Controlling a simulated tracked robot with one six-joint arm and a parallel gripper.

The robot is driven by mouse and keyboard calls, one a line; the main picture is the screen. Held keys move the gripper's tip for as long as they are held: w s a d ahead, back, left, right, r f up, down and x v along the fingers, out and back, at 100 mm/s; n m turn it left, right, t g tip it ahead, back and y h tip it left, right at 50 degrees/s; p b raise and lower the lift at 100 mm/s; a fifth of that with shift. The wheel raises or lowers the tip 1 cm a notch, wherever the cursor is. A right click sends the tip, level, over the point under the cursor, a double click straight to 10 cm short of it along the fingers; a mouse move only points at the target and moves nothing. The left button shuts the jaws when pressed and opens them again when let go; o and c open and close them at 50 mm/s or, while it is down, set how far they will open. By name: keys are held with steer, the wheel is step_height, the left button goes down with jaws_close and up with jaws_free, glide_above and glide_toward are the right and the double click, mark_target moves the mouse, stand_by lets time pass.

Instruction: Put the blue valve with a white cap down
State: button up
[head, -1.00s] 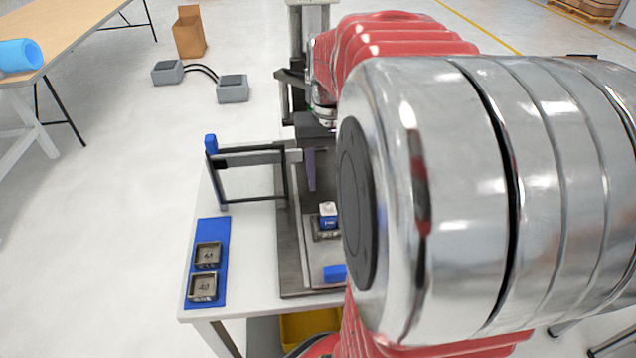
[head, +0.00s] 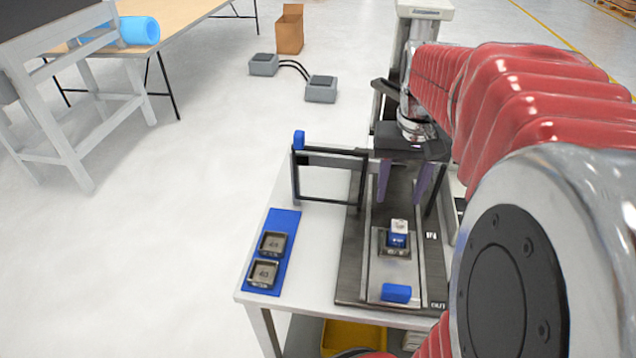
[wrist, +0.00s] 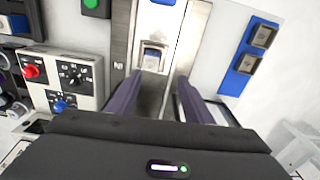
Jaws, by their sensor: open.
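The blue valve with a white cap (head: 398,235) stands upright in a small square metal holder (head: 394,252) on the grey fixture plate. In the wrist view the valve (wrist: 152,58) shows small, ahead of the fingertips. My gripper (head: 404,196) has two purple fingers spread apart, with nothing between them. It is behind the valve in the head view, apart from it. In the wrist view my gripper (wrist: 159,78) also shows open and empty.
A black frame with a blue knob (head: 299,141) stands left of the plate. A blue mat (head: 284,222) with two square metal trays lies on the white table. A blue block (head: 396,293) sits at the plate's front. A control panel (wrist: 72,88) stands left in the wrist view.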

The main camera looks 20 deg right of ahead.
steer(key=s+a+n+t, duration=0.2)
steer(key=a+n, duration=0.1)
steer(key=a, duration=0.7)
steer(key=s+a+n+t, duration=0.2)
steer(key=a+n+t, duration=0.1)
steer(key=a, duration=0.7)
steer(key=shift+s+a, duration=0.2)
steer(key=shift+a, duration=0.2)
steer(key=shift+r, duration=0.1)
